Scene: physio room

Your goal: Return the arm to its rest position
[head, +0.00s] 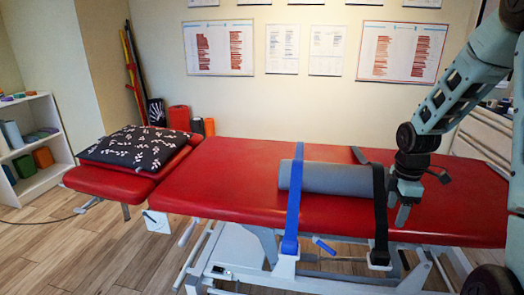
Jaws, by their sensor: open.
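My arm (455,95) reaches in from the right edge, bent downward at the wrist. My gripper (405,208) points down over the right part of the red treatment table (220,185), just right of the black strap. It is open, and I see nothing between its fingers. A grey roll (338,178) lies across the table to the left of the gripper. A blue strap (294,200) and a black strap (381,210) pass over the roll and hang down the table's near side. I cannot tell whether the gripper touches the black strap.
A patterned dark pillow (130,148) lies on the table's headrest at the left. A white shelf (35,150) stands at the far left. A red case (179,118) and rollers stand by the back wall. The wooden floor (80,255) at front left is mostly clear.

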